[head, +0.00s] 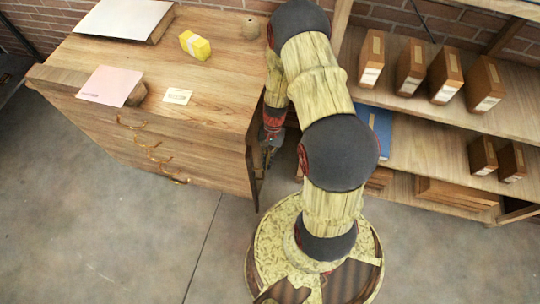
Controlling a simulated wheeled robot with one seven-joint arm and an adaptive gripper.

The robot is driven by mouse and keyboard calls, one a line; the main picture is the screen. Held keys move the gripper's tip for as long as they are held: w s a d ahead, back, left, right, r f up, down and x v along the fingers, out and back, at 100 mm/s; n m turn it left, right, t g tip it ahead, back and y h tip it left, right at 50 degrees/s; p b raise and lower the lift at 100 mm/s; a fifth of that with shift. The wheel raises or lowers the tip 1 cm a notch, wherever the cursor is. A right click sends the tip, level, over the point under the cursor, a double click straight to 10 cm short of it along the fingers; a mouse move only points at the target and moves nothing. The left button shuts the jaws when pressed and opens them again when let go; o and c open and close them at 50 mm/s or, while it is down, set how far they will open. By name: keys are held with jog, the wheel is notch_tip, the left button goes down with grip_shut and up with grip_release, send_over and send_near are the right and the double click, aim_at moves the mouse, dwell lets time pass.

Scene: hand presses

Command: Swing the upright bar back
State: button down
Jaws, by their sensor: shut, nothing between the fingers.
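My gripper (270,146) hangs at the right end of the wooden drawer cabinet (190,140), below the level of its top. It is small and dark here and partly hidden by my arm, and it appears shut with nothing in it. I cannot clearly make out the upright bar. A narrow dark upright shape (258,172) shows beside the cabinet's right end, just below my gripper, but I cannot tell what it is or whether my gripper touches it.
The cabinet top holds a yellow block (195,45), a pink sheet (110,86), a small card (178,96) and a white board (125,18). Shelves (430,155) with several brown boxes stand at the right. The grey floor (130,230) in front is clear.

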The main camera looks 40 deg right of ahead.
jog(key=shift+s+a, duration=0.15)
jog(key=shift+a, duration=0.15)
